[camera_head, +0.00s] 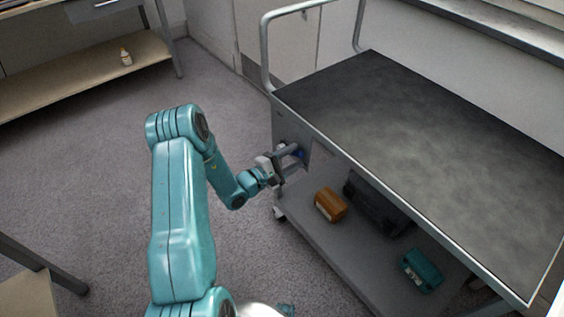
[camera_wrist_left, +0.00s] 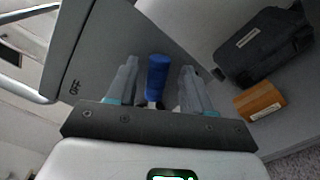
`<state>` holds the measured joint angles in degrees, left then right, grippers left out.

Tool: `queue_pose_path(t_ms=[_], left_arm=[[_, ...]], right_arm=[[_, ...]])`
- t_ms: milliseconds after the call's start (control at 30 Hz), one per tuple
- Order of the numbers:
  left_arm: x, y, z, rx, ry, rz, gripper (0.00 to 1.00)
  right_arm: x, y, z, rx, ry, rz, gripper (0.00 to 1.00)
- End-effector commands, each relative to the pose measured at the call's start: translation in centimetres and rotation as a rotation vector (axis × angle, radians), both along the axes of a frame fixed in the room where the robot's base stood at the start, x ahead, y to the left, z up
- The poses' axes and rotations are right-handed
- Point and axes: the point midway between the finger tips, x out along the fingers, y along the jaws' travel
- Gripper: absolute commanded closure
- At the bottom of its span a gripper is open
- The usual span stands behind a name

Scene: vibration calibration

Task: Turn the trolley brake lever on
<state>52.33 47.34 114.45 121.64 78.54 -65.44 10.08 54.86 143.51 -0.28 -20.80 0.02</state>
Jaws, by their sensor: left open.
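The trolley (camera_head: 400,115) stands on the right, with a dark top, a tubular handle and a grey end panel. The brake lever (camera_head: 300,154) shows as a small blue spot on that panel, largely behind my left gripper (camera_head: 293,161). In the left wrist view the lever's blue grip (camera_wrist_left: 158,72) lies between the two fingers of my left gripper (camera_wrist_left: 158,88), with a visible gap on each side. The fingers are open. The word OFF (camera_wrist_left: 75,87) is printed on the panel left of the lever. My right gripper is out of view.
The trolley's lower shelf (camera_head: 318,252) holds an orange box (camera_head: 330,205), a dark case (camera_head: 377,207) and a teal case (camera_head: 422,270). A wooden shelf (camera_head: 80,75) with a small bottle (camera_head: 126,57) is at the back left. The carpet (camera_head: 90,160) left of my arm is clear.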

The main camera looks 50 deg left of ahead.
Motion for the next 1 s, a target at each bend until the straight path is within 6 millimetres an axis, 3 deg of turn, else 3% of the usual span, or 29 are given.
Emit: queue_pose_path(t_ms=[167,400,600,800,1000], left_arm=[[-2.8,0.4,0.1,-0.002,0.003,0.004,0.49],[-9.3,0.9,0.0,-0.002,0.003,0.007,0.49],[-13.7,1.2,0.0,-0.001,0.002,0.006,0.49],[-15.8,1.3,0.0,0.001,0.0,0.002,0.49],[-16.1,1.3,0.0,0.001,0.0,0.0,0.49]], right_arm=[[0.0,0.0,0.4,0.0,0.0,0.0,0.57],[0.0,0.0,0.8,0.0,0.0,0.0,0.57],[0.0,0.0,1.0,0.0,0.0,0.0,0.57],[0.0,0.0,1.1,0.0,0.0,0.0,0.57],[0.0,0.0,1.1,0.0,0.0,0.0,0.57]])
